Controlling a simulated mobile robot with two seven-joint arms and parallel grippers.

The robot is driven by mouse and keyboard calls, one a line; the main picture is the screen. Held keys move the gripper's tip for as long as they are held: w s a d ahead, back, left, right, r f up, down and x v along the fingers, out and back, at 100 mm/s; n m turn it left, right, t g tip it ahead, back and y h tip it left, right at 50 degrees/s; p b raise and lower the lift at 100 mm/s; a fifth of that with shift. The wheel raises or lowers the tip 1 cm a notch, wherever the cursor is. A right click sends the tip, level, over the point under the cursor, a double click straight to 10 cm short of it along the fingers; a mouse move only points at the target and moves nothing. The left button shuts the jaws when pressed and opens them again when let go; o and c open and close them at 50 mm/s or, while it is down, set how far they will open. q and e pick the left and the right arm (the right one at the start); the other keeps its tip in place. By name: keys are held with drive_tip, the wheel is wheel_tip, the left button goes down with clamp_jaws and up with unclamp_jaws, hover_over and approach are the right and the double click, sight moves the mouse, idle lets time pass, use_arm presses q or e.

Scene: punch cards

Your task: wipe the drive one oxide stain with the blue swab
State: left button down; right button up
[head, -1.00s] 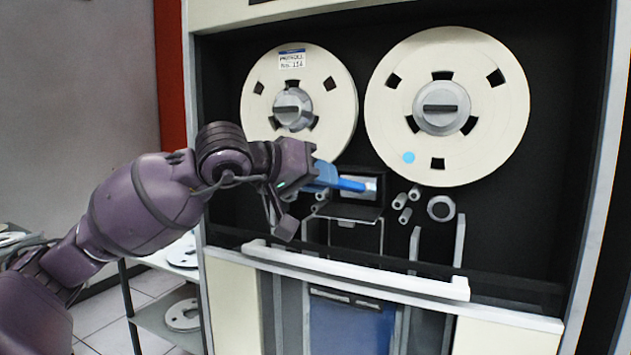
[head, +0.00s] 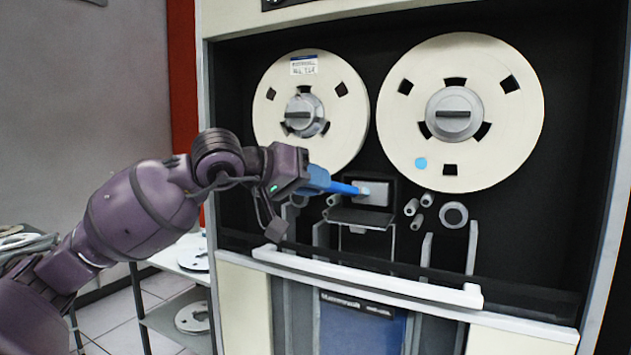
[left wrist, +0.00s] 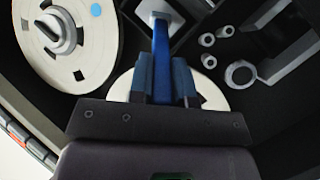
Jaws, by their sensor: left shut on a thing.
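My left gripper (head: 318,180) is shut on the blue swab (head: 342,187). It holds the swab pointing right, with the pale tip at the small metal head plate (head: 376,192) below the two reels. The tip looks in contact with or very close to the plate; I cannot tell which. In the left wrist view the swab (left wrist: 162,60) runs up from the gripper (left wrist: 162,85) toward the plate. No distinct oxide stain can be made out; the tip may cover part of the plate. My right gripper is not in view.
A left reel (head: 270,105) with a label and a larger right reel (head: 520,130) with a blue dot hang above. Rollers (head: 411,207) sit right of the plate. A white bar (head: 370,277) crosses the cabinet front below. A shelf with reels (head: 193,318) stands at left.

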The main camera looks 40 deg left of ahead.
use_arm(q)
drive_tip(key=shift+s+d, duration=0.15)
drive_tip(key=shift+s, duration=0.5)
drive_tip(key=shift+s+d+p, duration=0.2)
drive_tip(key=shift+s, duration=0.55)
drive_tip(key=shift+s+d+p, duration=0.15)
drive_tip(key=shift+s, duration=0.65)
drive_tip(key=shift+s+d+p, duration=0.2)
drive_tip(key=shift+s, duration=0.55)
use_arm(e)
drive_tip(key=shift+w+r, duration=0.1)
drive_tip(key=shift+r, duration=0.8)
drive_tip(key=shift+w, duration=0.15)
use_arm(q)
drive_tip(key=s, duration=0.3)
drive_tip(key=shift+d, duration=0.35)
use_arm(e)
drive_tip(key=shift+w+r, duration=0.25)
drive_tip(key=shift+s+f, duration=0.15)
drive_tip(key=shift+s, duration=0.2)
